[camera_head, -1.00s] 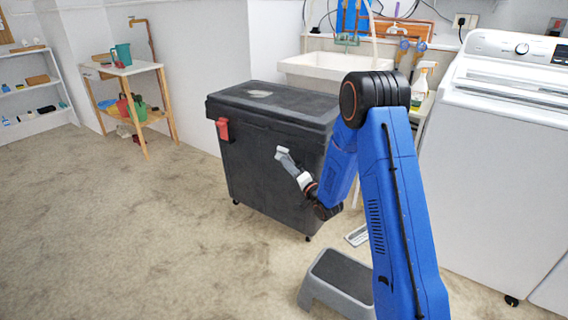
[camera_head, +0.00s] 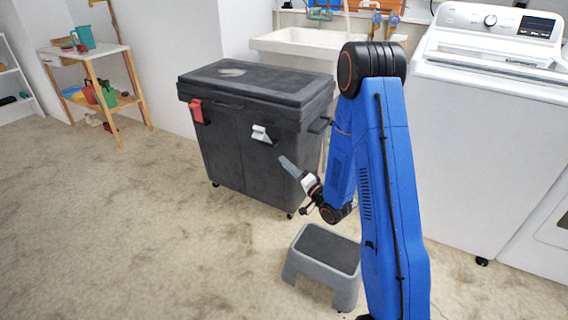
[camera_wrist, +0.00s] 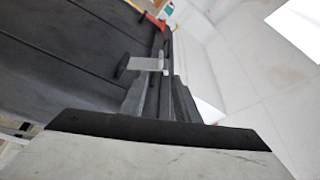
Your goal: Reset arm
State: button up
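My gripper (camera_head: 284,162) hangs in front of the dark storage bin (camera_head: 225,155), near its lower right front. It is empty, pointing up and left toward a pale latch-like piece (camera_head: 262,134) on the bin's front, and is apart from it. In the wrist view the two grey fingers (camera_wrist: 163,90) show a narrow gap between them, with the dark bin (camera_wrist: 60,60) behind. The pale piece (camera_wrist: 147,63) shows just beyond the fingertips there. My blue arm is bent, elbow high.
A red latch (camera_head: 195,110) is on the bin's left front. A grey step stool (camera_head: 325,252) stands below my arm. A washing machine (camera_head: 480,150) is at right and a sink (camera_head: 300,42) behind. A wooden stand (camera_head: 90,85) is at far left. The left floor is clear.

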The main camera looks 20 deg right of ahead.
notch_tip(320, 180, up, 8)
jog(key=d+n+g+h, duration=0.2)
jog(key=n+g+h, duration=0.1)
jog(key=h, duration=0.2)
jog(key=s+d+r+n+g+h, duration=0.1)
jog(key=s+d+r+g+h, duration=0.3)
jog(key=s, duration=0.7)
jog(key=s+a+r+n+g, duration=0.1)
jog(key=s+r+g, duration=0.1)
jog(key=s, duration=1.4)
jog(key=s+a+r+n+g, duration=0.1)
jog(key=s+r+n+g, duration=0.1)
jog(key=s, duration=1.5)
jog(key=shift+a+r+n+g+y, duration=0.3)
jog(key=shift+r+g, duration=0.2)
jog(key=shift+g, duration=0.7)
jog(key=shift+w, duration=0.1)
